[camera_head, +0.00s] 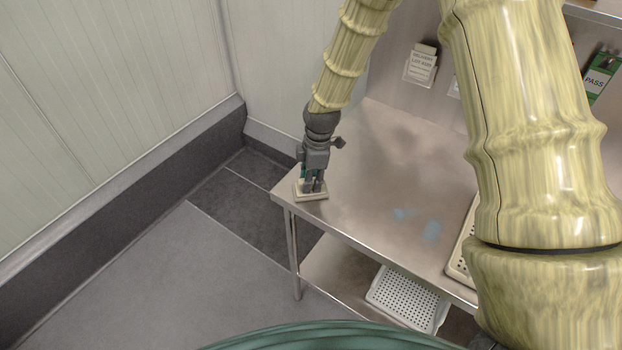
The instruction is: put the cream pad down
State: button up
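The cream pad (300,196) is a small flat cream slab with a green part on top. It is at the near left corner of the steel table (365,210), level or nearly so. It appears to be at the tabletop, but I cannot tell whether it touches or hangs just above it. My gripper (314,186) points straight down over the pad. Its fingers are close together and appear shut on the pad's green part, which they partly hide.
Blue marks (431,231) lie on the table's open middle. A cream tray (459,262) is at the right, partly behind my arm. A perforated white basket (405,296) sits on the lower shelf.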

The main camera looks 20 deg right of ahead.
dwell(0.3)
jog(key=shift+d+r+b, duration=0.25)
jog(key=shift+r+b, duration=0.35)
jog(key=shift+r, duration=1.45)
jog(key=shift+d+r+b, duration=0.2)
jog(key=shift+r+b, duration=0.45)
jog(key=shift+r, duration=1.35)
jog(key=shift+d+r+b, duration=0.25)
jog(key=shift+r+b, duration=0.35)
jog(key=shift+r, duration=1.45)
jog(key=shift+s+d, duration=0.1)
